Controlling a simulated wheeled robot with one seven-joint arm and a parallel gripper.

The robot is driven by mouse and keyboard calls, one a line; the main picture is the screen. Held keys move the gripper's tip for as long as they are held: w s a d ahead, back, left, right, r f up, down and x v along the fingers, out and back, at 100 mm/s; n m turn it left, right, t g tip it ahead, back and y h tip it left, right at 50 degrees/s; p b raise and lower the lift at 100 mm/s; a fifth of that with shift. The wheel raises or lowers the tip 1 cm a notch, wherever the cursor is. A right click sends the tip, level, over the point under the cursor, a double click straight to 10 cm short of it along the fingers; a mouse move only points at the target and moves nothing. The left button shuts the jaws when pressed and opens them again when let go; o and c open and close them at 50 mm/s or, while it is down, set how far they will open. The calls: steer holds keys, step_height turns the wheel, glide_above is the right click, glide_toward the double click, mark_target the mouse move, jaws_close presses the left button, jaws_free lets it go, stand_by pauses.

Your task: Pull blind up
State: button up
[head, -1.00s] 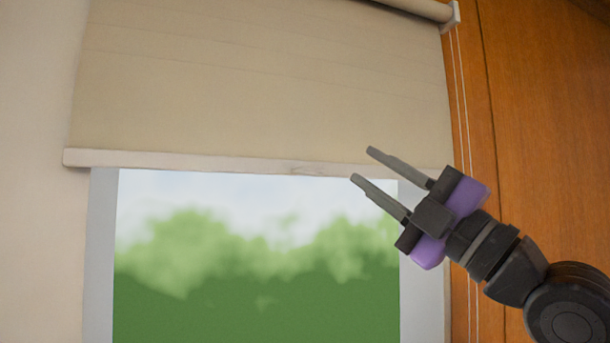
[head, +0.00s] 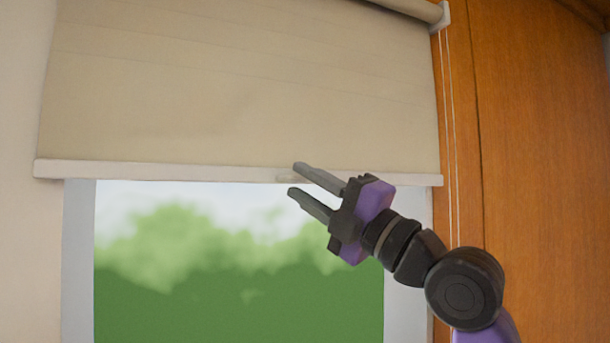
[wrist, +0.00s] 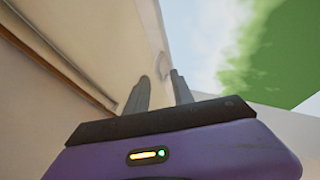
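The beige roller blind (head: 240,90) hangs partly down over the window in the head view. Its pale bottom bar (head: 150,171) runs across the top of the glass, with a small tab (head: 288,179) near its middle. My gripper (head: 297,180) is open and empty, pointing up and left. In the picture its fingertips overlap the bar around the tab; I cannot tell if they touch it. In the wrist view, the two fingers (wrist: 160,92) stand apart, with the tab (wrist: 163,66) showing beyond and between them.
The window (head: 230,270) shows blurred green trees and sky below the blind. White cords (head: 450,130) hang along the right side, before an orange wood panel (head: 540,150). A pale wall is on the left.

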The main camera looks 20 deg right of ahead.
steer(key=shift+w+a, duration=0.1)
steer(key=shift+w, duration=0.05)
jaws_close()
stand_by(1.4)
